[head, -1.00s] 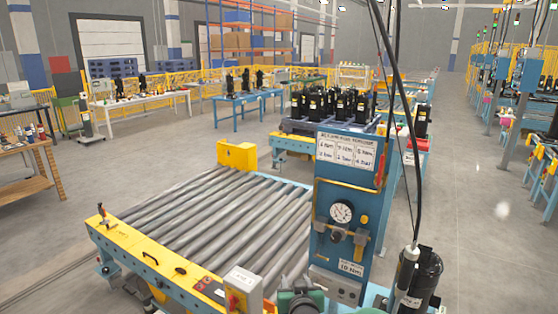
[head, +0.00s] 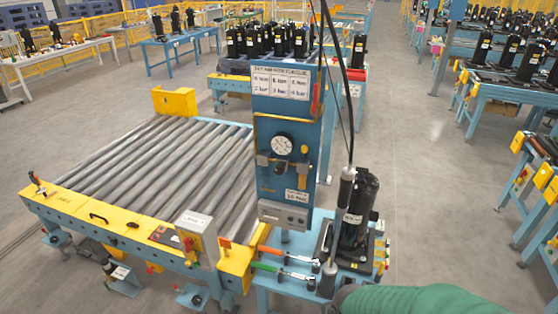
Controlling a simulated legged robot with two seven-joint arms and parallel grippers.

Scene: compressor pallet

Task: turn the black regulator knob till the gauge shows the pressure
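The blue regulator panel (head: 265,198) stands upright at the middle of the head view. Its round white gauge (head: 282,145) faces me; the needle is too small to read. The black regulator knob (head: 278,168) appears just below the gauge, in front of brass-coloured fittings. My green-sleeved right arm (head: 420,300) comes in at the bottom right, well below and to the right of the knob. Its dark end is low in the picture, and I cannot make out the gripper's fingers. My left gripper is not in view.
A placard (head: 282,82) with bar values tops the panel. A black compressor (head: 357,210) stands to the right, beside a hanging tool (head: 343,195) on a cable. Orange-handled (head: 290,256) and green-handled (head: 284,271) tools lie in front. A roller conveyor (head: 150,165) fills the left.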

